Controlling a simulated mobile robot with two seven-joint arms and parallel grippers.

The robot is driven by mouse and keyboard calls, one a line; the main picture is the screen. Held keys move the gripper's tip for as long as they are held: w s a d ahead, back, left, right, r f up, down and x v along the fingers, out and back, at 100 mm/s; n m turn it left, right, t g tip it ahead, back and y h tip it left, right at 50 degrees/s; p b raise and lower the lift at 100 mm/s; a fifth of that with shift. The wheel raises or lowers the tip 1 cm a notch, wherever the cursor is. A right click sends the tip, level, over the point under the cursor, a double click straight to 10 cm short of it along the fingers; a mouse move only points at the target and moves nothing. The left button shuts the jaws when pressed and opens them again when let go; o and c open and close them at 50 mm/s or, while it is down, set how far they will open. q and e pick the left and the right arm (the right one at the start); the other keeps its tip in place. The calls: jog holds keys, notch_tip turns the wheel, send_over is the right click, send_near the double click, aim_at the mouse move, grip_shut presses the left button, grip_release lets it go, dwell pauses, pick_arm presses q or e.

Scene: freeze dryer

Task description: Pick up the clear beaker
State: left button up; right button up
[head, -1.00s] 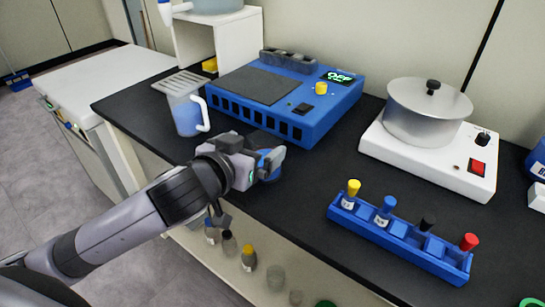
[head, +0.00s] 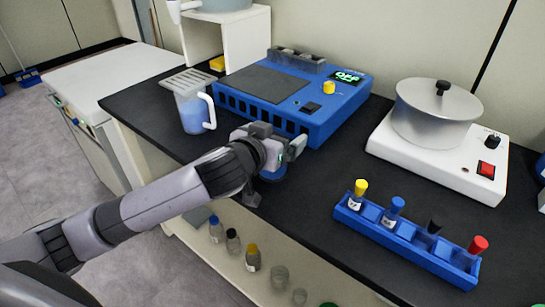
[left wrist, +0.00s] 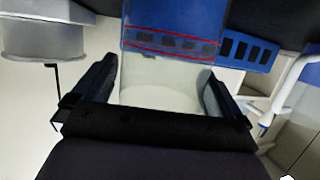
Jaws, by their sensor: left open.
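My left gripper (head: 288,150) is open at the near edge of the dark bench, in front of the blue machine. In the left wrist view its fingers (left wrist: 157,72) stand apart, one on each side. A see-through shape with red lines, apparently the clear beaker (left wrist: 170,48), shows between or beyond them, with the blue machine behind it. I cannot tell whether the fingers touch it. In the head view the gripper hides most of that spot; a blue rounded part (head: 273,172) shows below it. My right gripper is not in view.
A handled jug with blue contents (head: 194,115) stands left of the blue machine (head: 300,95). A metal pot (head: 435,115) on a white hotplate (head: 400,155) stands right. A blue rack (head: 410,240) holds capped vials. Several small bottles sit on the lower shelf.

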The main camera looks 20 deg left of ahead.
pick_arm(q)
jog(key=c, duration=1)
jog(key=shift+r, duration=0.1)
jog(key=shift+c, duration=0.8)
